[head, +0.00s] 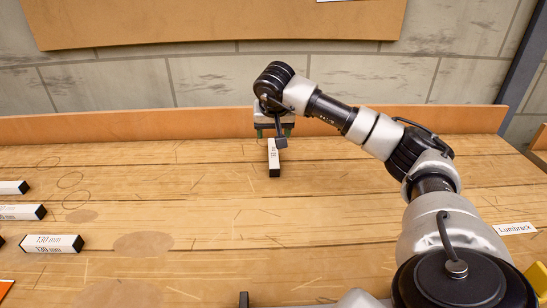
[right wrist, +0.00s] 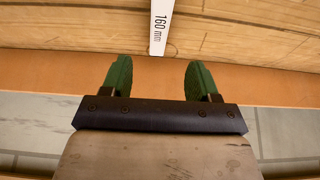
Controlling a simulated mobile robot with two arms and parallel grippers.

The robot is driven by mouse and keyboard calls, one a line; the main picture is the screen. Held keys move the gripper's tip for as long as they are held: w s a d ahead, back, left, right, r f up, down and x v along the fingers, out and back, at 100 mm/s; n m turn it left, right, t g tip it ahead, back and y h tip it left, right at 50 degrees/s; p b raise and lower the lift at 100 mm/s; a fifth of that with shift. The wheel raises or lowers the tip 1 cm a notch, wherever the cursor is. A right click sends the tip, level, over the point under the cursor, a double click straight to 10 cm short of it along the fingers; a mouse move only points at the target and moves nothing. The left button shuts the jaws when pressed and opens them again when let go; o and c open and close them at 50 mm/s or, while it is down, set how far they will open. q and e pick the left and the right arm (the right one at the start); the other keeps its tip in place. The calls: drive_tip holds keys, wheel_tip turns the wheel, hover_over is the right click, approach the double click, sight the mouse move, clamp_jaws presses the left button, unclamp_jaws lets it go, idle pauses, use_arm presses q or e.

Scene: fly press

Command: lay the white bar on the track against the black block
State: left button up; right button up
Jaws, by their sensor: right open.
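A white bar (head: 273,155) with a black end lies on the wooden bench near the back, pointing toward me. In the right wrist view the same bar (right wrist: 160,30) reads "160 mm", and its white end lies between and just beyond the fingertips. My right gripper (head: 274,131) is over the far end of this bar. Its green fingers (right wrist: 160,75) are apart with nothing between them, one on each side of the bar's line. A small dark upright piece (head: 244,299) shows at the bottom edge; I cannot tell whether it is the black block. I cannot make out the track. My left gripper is not in view.
Several more white bars with black ends lie at the left, one marked "130 mm" (head: 52,244). A low wooden back rail (head: 150,128) runs behind the bench. A "Lumbruck" label (head: 515,229) lies at the right. The middle of the bench is clear.

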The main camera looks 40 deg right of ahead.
hover_over(273, 152)
drive_tip(key=s+a, duration=0.1)
drive_tip(key=s, duration=0.1)
drive_tip(key=f, duration=0.4)
drive_tip(key=shift+w+a+f, duration=0.15)
drive_tip(key=shift+w+f, duration=0.05)
drive_tip(key=shift+f, duration=0.05)
drive_tip(key=x, duration=0.5)
drive_tip(key=shift+s, duration=0.15)
drive_tip(key=shift+f, duration=0.2)
drive_tip(key=c, duration=1.1)
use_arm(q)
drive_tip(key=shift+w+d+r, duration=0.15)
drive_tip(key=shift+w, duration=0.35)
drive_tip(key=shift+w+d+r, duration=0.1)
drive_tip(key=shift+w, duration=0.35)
use_arm(e)
drive_tip(key=shift+r, duration=0.1)
